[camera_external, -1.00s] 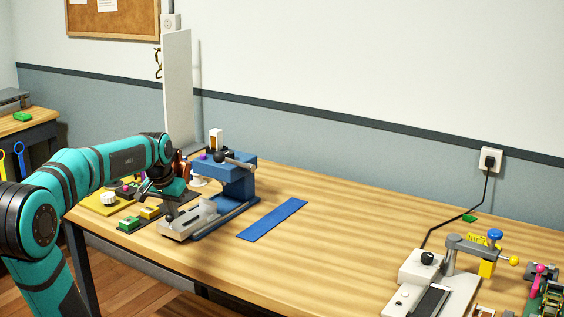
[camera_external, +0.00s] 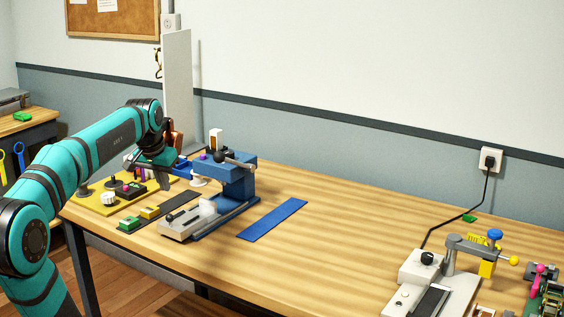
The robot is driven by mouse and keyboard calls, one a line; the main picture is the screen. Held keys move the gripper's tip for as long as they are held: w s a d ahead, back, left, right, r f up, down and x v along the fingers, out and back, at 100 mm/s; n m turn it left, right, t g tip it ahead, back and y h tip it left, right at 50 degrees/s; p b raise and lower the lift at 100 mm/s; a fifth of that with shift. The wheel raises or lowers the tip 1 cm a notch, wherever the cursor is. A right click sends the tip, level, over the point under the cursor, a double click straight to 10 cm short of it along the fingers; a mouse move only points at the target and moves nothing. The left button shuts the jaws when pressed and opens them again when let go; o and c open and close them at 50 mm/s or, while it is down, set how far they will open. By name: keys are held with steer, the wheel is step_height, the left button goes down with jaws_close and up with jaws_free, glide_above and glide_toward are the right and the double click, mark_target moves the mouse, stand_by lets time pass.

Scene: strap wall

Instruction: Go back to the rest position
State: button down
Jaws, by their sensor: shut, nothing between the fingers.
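My gripper (camera_external: 163,183) is in the camera_external view at the left, under the raised wrist of my teal arm.
The wooden table (camera_external: 340,240) is clear in the middle except for a flat blue strip (camera_external: 272,219). A yellow board (camera_external: 98,203) with small parts lies at the left. A white upright panel (camera_external: 178,90) stands behind my gripper. A grey clamp fixture (camera_external: 425,270) is at the right.

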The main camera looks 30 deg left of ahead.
stand_by(0.4)
steer(key=s+d+r+m+t, duration=0.1)
steer(key=s+d+r+t, duration=0.3)
steer(key=d+t, duration=0.3)
steer(key=s+d+r+m+t, duration=0.1)
steer(key=s+d+r+t, duration=0.3)
steer(key=d+t, duration=0.2)
steer(key=shift+s+d+r+t+h, duration=0.3)
steer(key=shift+d+t, duration=0.1)
steer(key=shift+d, duration=0.4)
